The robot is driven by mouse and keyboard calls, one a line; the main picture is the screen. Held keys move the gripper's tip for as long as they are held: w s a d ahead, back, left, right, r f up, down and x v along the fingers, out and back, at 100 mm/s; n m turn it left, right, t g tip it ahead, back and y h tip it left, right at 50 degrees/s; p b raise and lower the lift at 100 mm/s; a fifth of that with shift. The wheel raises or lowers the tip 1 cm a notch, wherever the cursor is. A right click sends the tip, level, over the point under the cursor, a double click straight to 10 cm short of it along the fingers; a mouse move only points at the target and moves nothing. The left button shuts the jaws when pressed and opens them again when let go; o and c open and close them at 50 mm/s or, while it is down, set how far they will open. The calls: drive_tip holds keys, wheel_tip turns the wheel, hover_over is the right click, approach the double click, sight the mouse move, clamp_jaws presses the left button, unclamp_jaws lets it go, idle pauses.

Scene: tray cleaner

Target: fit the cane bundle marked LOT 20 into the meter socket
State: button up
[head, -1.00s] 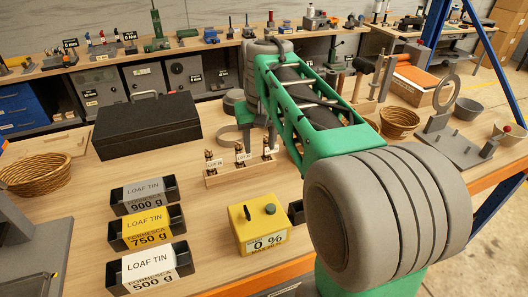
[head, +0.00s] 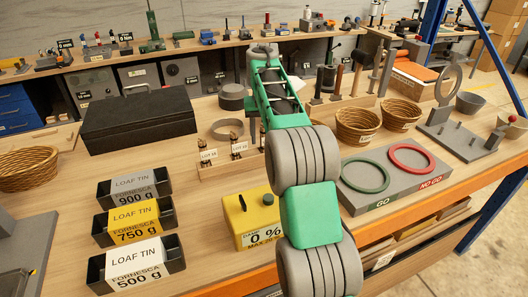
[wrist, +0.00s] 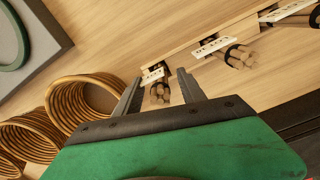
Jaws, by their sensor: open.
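Three cane bundles stand in a row on a wooden rack (head: 213,171): a left one (head: 208,140), a middle one (head: 237,134) and one mostly hidden behind my arm. Each has a white tag; I cannot read for certain which says LOT 20. In the wrist view, my gripper (wrist: 159,76) is open, its fingertips either side of the nearest bundle (wrist: 160,93) as pictured; contact cannot be told. The other two bundles (wrist: 241,56) are off to the right. The yellow meter (head: 258,222) reads 0 % and has a dark slot and a round knob on top.
Three loaf tins (head: 137,222) stand left of the meter. A black case (head: 140,122) lies behind them. To the right are a GO/NO GO ring board (head: 392,178) and wicker baskets (head: 357,127). A grey ring (head: 228,128) is behind the rack.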

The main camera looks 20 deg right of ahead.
drive_tip(key=shift+f, duration=0.6)
drive_tip(key=shift+r, duration=0.2)
clamp_jaws()
